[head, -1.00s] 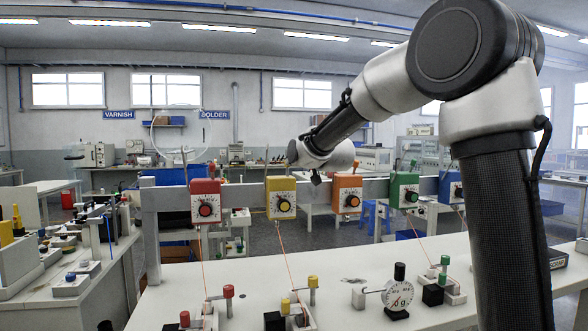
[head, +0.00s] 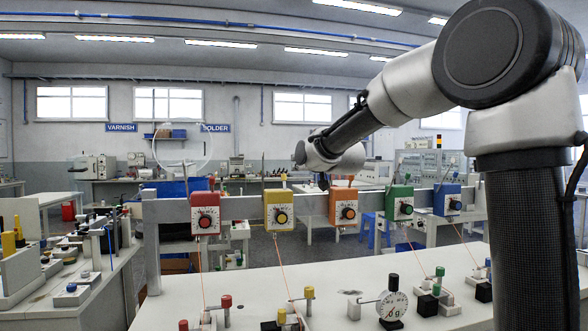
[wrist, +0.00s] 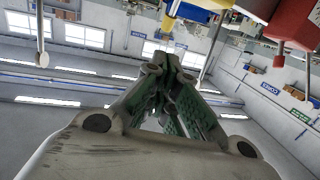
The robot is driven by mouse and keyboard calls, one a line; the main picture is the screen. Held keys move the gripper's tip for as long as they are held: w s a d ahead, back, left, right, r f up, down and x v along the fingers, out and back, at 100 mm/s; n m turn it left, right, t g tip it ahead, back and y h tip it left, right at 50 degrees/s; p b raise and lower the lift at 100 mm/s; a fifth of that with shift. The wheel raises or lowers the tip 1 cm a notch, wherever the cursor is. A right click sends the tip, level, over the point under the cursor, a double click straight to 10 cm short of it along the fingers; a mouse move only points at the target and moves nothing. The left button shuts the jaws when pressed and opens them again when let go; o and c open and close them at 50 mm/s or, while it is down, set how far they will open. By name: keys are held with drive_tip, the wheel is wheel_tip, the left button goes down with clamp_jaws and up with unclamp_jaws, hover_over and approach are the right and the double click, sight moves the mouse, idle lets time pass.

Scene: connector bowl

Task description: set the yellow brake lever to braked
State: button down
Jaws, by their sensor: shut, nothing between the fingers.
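A yellow box (head: 280,212) with a dial and round knob hangs on the grey rail, with a small yellow lever (head: 284,180) standing on its top. A wire runs from this box to the bench, where a post with a yellow knob (head: 309,292) stands. I cannot tell which of these is the brake lever or how it is set. My gripper (head: 322,183) is beyond the rail, between the yellow and orange boxes and apart from them. In the wrist view its fingers (wrist: 172,55) are closed together and empty. The yellow box (wrist: 195,12) shows at the top edge there.
Red (head: 205,213), orange (head: 343,208), green (head: 399,203) and blue (head: 449,200) boxes hang along the rail (head: 170,211). The white bench (head: 250,274) below bears posts, blocks and a round dial (head: 391,304). Side benches stand at the left.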

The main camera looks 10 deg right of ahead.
drive_tip(key=s+d+r, duration=0.1)
drive_tip(key=s+r, duration=0.1)
drive_tip(key=s, duration=0.4)
drive_tip(key=shift+d+r, duration=0.2)
drive_tip(key=shift+r, duration=0.2)
drive_tip(key=s+d+f+g, duration=0.1)
drive_tip(key=s+f+g, duration=0.25)
drive_tip(key=f, duration=0.35)
drive_tip(key=s+f+g, duration=0.3)
drive_tip(key=s+f, duration=0.1)
drive_tip(key=f, duration=0.4)
drive_tip(key=s+d+f+g+h, duration=0.1)
drive_tip(key=s+d+f+g, duration=0.1)
drive_tip(key=s, duration=0.8)
drive_tip(key=s+d+f+m+g+h, duration=0.1)
drive_tip(key=s+d+f, duration=0.4)
drive_tip(key=s, duration=0.5)
drive_tip(key=s+d+f+m+g+h, duration=0.1)
drive_tip(key=s+d+f+g, duration=0.2)
drive_tip(key=s, duration=0.7)
drive_tip(key=shift+s+d+f, duration=0.35)
drive_tip(key=shift+s+d, duration=0.05)
drive_tip(key=shift+d, duration=0.2)
